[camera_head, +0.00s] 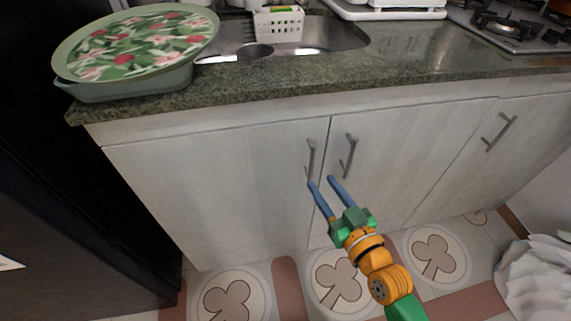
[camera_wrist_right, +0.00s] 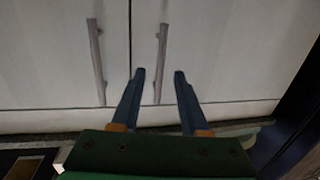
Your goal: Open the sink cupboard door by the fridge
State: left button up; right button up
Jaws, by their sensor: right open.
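The sink cupboard door by the fridge (camera_head: 215,190) is closed; it is the left one of a pair, pale grey wood. Its upright bar handle (camera_head: 311,157) is near its right edge. My right gripper (camera_head: 321,183) is open and empty, with blue fingertips near the lower end of that handle. In the right wrist view, which looks upside down, the handle (camera_wrist_right: 161,60) lines up between the two fingers of my right gripper (camera_wrist_right: 159,73). I cannot tell the exact gap to it. My left gripper is not in view.
The dark fridge (camera_head: 70,210) stands at the left. The neighbouring door's handle (camera_head: 348,155) is close on the right. Above is the green stone counter (camera_head: 260,85) with a sink and a floral tray (camera_head: 137,40). A white bag (camera_head: 535,275) lies on the floor at right.

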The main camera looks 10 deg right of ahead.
aim_at(313, 164)
jog(key=shift+w+a+r+t, duration=0.15)
jog(key=shift+w+r, duration=0.2)
jog(key=shift+r, duration=0.15)
jog(key=shift+w+a+r+t, duration=0.1)
jog(key=shift+w+r+t, duration=0.05)
jog(key=shift+w+r, duration=0.25)
jog(key=x, duration=0.5)
grip_shut()
dwell(0.6)
